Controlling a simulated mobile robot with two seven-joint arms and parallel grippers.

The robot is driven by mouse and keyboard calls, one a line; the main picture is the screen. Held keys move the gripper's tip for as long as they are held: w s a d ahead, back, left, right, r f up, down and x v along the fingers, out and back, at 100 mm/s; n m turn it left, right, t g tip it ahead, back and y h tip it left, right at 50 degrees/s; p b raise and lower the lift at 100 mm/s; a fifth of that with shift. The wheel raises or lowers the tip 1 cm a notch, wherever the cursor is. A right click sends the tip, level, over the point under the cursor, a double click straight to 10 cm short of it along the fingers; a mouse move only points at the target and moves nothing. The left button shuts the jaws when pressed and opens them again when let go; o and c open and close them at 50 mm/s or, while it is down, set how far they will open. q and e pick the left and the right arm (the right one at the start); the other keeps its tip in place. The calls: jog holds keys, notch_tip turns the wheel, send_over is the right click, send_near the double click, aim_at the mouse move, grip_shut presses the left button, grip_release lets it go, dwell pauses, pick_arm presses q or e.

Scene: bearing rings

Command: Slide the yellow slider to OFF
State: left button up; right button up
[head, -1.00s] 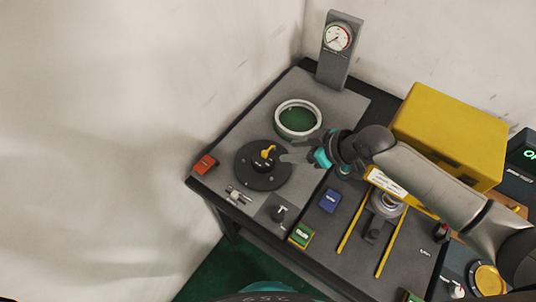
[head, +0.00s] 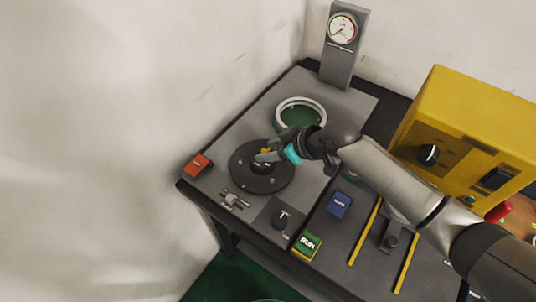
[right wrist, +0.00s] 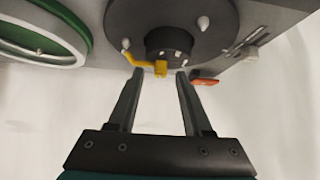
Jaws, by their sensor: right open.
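A bent yellow piece (head: 266,150) sits on the black hub of a round dark disc (head: 248,178). It is the only small yellow part at the hub; I cannot read an OFF mark. In the right wrist view the yellow piece (right wrist: 160,68) lies just beyond and between the fingertips. My right gripper (head: 268,153) is open over the disc, its fingers partly hiding the hub and yellow piece. In the right wrist view the open gripper (right wrist: 160,75) has nothing clearly between its fingers. My left gripper is not in view.
A white ring around a green disc (head: 300,115) lies behind the disc. A red block (head: 197,165), metal fitting (head: 235,200), black T-handle (head: 281,218), green RUN button (head: 307,246) and blue block (head: 339,205) surround it. A gauge post (head: 340,60) and yellow box (head: 460,110) stand behind.

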jog(key=shift+w+a+f, duration=0.15)
jog(key=shift+a+f, duration=0.1)
jog(key=shift+f, duration=0.05)
grip_shut()
dwell(0.4)
dwell(1.1)
